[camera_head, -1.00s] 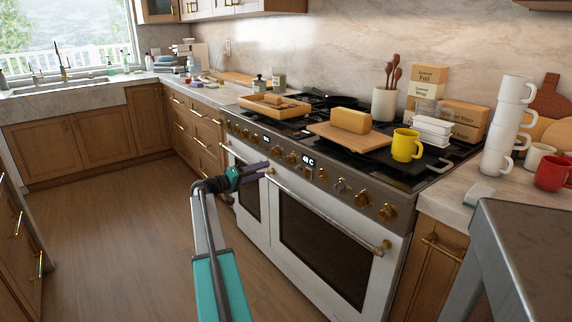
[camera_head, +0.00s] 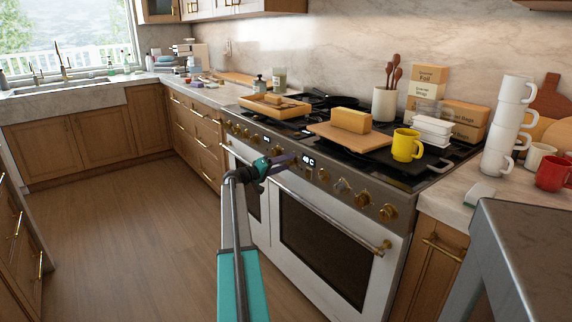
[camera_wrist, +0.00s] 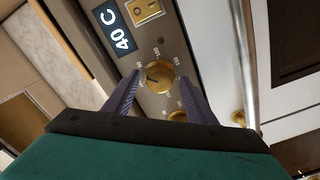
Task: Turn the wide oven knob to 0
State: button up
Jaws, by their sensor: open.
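My gripper (camera_head: 287,159) is at the oven front panel, just left of the lit "40 C" display (camera_head: 308,161). It is open. In the wrist view my gripper's two purple-grey fingers (camera_wrist: 158,84) lie on either side of a round brass knob (camera_wrist: 158,76) with a printed number scale around it. I cannot tell whether the fingers touch it. A dark pointer mark shows on the knob's face; its exact reading is too small to tell. The "40 C" display (camera_wrist: 115,30) also shows beside it. In the head view my gripper hides this knob.
Other brass knobs (camera_head: 362,199) line the panel to the right, and another knob (camera_wrist: 178,116) sits close by in the wrist view. An oven door handle (camera_head: 330,213) runs below the panel. A yellow mug (camera_head: 406,145) and a cutting board (camera_head: 340,137) stand on the stovetop.

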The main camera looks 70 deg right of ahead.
jog(key=shift+s+d, duration=0.2)
jog(key=shift+d, duration=0.2)
jog(key=c, duration=0.9)
jog(key=shift+a, duration=0.2)
jog(key=shift+c, duration=0.7)
jog(key=shift+d, duration=0.1)
